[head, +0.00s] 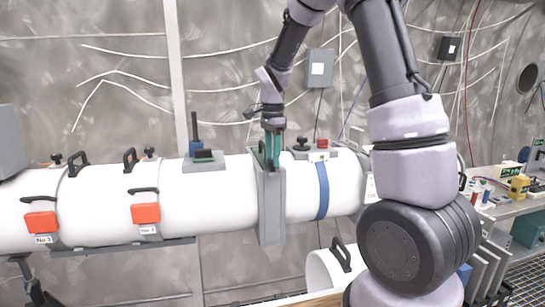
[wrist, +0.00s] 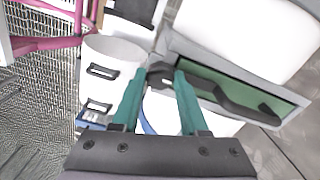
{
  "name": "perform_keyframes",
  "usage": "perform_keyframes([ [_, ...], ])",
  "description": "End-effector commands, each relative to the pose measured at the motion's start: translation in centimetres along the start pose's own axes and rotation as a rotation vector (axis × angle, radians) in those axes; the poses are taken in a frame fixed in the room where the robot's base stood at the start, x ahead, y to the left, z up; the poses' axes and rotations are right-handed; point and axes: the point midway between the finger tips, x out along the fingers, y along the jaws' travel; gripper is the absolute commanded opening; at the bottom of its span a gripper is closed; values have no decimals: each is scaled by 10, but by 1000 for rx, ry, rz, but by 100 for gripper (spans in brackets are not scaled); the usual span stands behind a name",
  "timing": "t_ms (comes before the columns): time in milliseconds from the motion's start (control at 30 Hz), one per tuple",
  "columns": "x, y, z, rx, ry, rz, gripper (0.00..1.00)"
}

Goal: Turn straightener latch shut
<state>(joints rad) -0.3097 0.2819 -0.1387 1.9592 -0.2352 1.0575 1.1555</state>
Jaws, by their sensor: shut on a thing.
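The straightener is a grey upright frame (head: 271,215) set across the white tunnel tube. In the wrist view its grey-edged top (wrist: 285,108) holds a green panel (wrist: 235,84). A dark latch (wrist: 162,74) sits at the near end of this top, between my fingertips. My gripper (wrist: 160,80) has teal fingers and is shut on the latch. In the head view my gripper (head: 271,150) points down onto the top of the frame, and the latch is too small to make out there. A dark curved handle (wrist: 245,108) lies along the green panel.
White tube sections with orange tags (head: 145,213) and black handles run to the left. A blue band (head: 322,190) circles the tube to the right of the frame. A red button (head: 322,143) and a black knob stand close by. A loose white cylinder (head: 325,268) sits below.

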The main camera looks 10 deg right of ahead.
Motion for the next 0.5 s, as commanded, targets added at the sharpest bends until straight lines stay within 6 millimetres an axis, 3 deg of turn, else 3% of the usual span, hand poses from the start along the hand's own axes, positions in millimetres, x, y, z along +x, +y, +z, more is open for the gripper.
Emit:
perform_keyframes([
  [467,-2,-1,0,16,1,-5,0],
  [500,-2,-1,0,16,1,-5,47],
])
